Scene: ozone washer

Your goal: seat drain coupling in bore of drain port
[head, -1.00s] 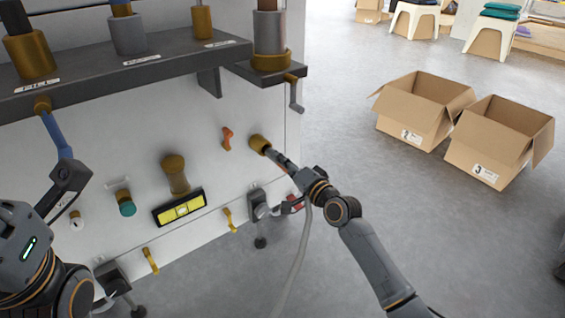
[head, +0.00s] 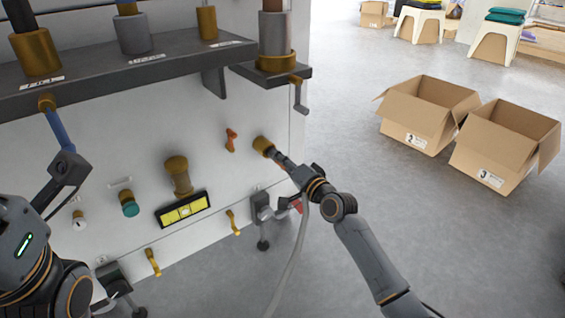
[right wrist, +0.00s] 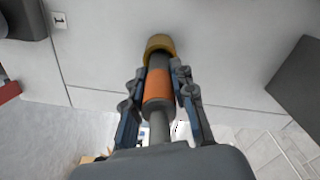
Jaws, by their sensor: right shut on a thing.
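The drain coupling (right wrist: 158,86), a dark cylinder with an orange band, is between the fingers of my right gripper (right wrist: 160,88), which are shut on it. A brass collar (right wrist: 160,44), which looks like the drain port, stands out from the pale panel. The coupling's front end meets this collar in line with it; how deep it sits inside is hidden. In the head view the same collar (head: 263,146) is at the tip of my right gripper (head: 281,159).
A dark shelf (head: 120,72) with brass fittings juts out above. A red handle (head: 231,140), yellow level (head: 183,210) and teal knob (head: 130,208) are on the panel. Open cardboard boxes (head: 425,115) (head: 505,145) stand on clear floor at right.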

